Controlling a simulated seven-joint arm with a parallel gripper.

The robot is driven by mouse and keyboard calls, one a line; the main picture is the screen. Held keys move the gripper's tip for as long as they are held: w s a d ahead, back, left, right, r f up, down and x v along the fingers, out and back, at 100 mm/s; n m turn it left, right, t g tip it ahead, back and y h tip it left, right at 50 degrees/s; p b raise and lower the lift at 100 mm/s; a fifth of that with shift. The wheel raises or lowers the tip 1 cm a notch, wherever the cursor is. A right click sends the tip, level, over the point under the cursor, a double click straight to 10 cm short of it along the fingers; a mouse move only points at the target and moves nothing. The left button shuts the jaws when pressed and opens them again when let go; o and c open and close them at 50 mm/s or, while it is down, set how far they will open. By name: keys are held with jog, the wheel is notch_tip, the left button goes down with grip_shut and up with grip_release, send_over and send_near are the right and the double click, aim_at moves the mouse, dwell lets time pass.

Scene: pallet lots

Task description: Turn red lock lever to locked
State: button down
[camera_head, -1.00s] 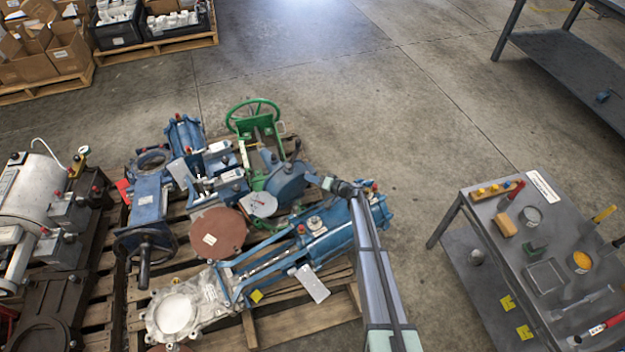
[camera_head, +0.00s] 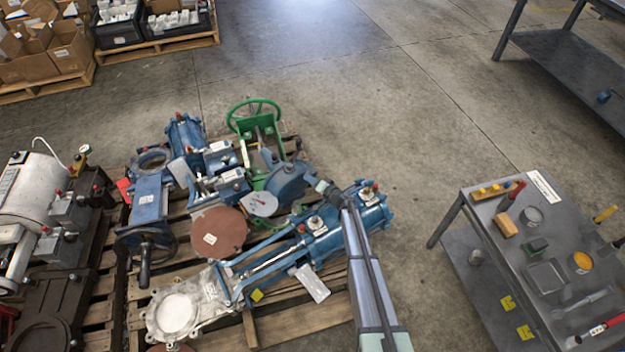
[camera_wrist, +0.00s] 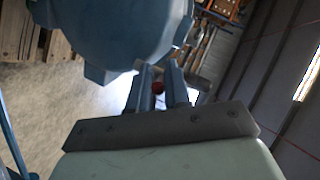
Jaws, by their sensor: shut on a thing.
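In the wrist view, my gripper (camera_wrist: 157,88) has its two grey fingers closed around a small red end (camera_wrist: 158,87), which looks like the red lock lever. Only its red tip shows; the fingers hide the rest, so I cannot tell the lever's angle. A large blue round cylinder end (camera_wrist: 115,30) is close beside the fingers. In the head view, my gripper (camera_head: 323,187) is over the right part of the blue valve actuator (camera_head: 322,243) on the pallet. My arm hides part of the actuator, and I cannot make out the held lever there.
A wooden pallet (camera_head: 290,324) carries the blue machinery, a green handwheel (camera_head: 253,108) and a brown disc (camera_head: 218,232). A grey tool table (camera_head: 508,262) stands at right. A white tank (camera_head: 36,198) is at left. Open floor lies beyond the pallet.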

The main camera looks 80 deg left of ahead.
jog(key=m+t, duration=0.1)
jog(key=s+m+t+y, duration=0.1)
jog(key=m+t, duration=0.1)
jog(key=s+m+t, duration=0.1)
jog(key=t, duration=0.1)
jog(key=shift+a+r+m+y, duration=0.2)
jog(key=shift+m+y, duration=0.1)
jog(key=shift+m, duration=0.1)
jog(key=shift+a+m+t, duration=0.15)
jog(key=shift+m+t, duration=0.55)
jog(key=shift+t, duration=0.4)
jog(key=c, duration=1.2)
grip_release()
jog(key=shift+o, duration=0.2)
jog(key=shift+f, duration=0.1)
jog(key=shift+d, duration=0.2)
jog(key=v, duration=1.3)
jog(key=shift+d, duration=0.3)
